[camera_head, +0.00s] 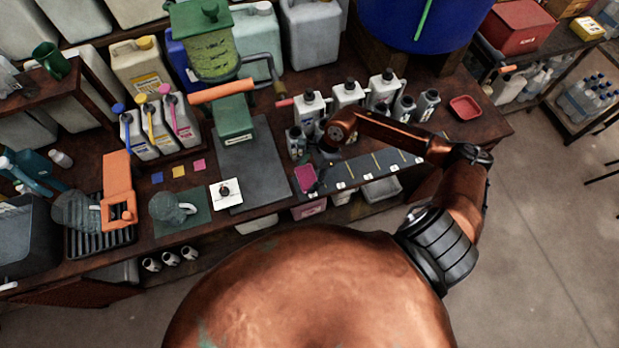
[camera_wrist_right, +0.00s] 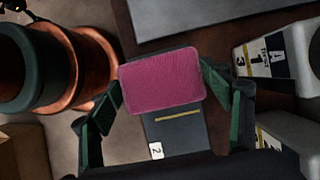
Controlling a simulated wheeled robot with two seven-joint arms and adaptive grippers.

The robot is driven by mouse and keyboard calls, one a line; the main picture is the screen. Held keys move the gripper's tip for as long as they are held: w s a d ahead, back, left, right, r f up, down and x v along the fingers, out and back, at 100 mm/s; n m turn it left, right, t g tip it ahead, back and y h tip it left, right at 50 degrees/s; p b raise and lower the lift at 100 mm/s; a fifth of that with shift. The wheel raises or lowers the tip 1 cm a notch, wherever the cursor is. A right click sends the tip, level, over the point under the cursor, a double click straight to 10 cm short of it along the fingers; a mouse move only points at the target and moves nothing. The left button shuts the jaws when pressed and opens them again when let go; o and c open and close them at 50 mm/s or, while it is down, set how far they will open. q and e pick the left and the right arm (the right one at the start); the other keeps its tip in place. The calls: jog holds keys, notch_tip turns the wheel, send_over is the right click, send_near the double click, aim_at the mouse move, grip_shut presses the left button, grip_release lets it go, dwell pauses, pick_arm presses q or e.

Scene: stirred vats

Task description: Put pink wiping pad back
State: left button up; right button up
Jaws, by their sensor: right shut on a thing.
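The pink wiping pad (camera_head: 305,178) is held at the front edge of the bench, over the left end of a dark strip (camera_head: 362,167) with yellow lines and white number labels. In the wrist view the pink pad (camera_wrist_right: 162,80) lies between the two green fingers of my right gripper (camera_wrist_right: 163,82), which is shut on it. The strip with a label 2 (camera_wrist_right: 180,132) shows below the pad. In the head view my right gripper (camera_head: 318,168) is partly hidden by its own arm. My left gripper is not in view.
Small blue (camera_head: 157,177), yellow (camera_head: 179,171) and pink (camera_head: 199,165) squares lie on the bench before jugs with blue, yellow and pink tops (camera_head: 160,122). White bottles (camera_head: 347,95) stand behind the strip. A grey mat (camera_head: 255,170) has bare room. A red dish (camera_head: 465,107) sits right.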

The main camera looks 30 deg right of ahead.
aim_at(309, 179)
jog(key=shift+w+d+f, duration=0.1)
jog(key=shift+d+f, duration=0.2)
jog(key=shift+f, duration=0.15)
jog(key=shift+d+f, duration=0.15)
jog(key=shift+f, duration=1.5)
jog(key=shift+f, duration=0.15)
jog(key=o, duration=1)
jog(key=v, duration=1.2)
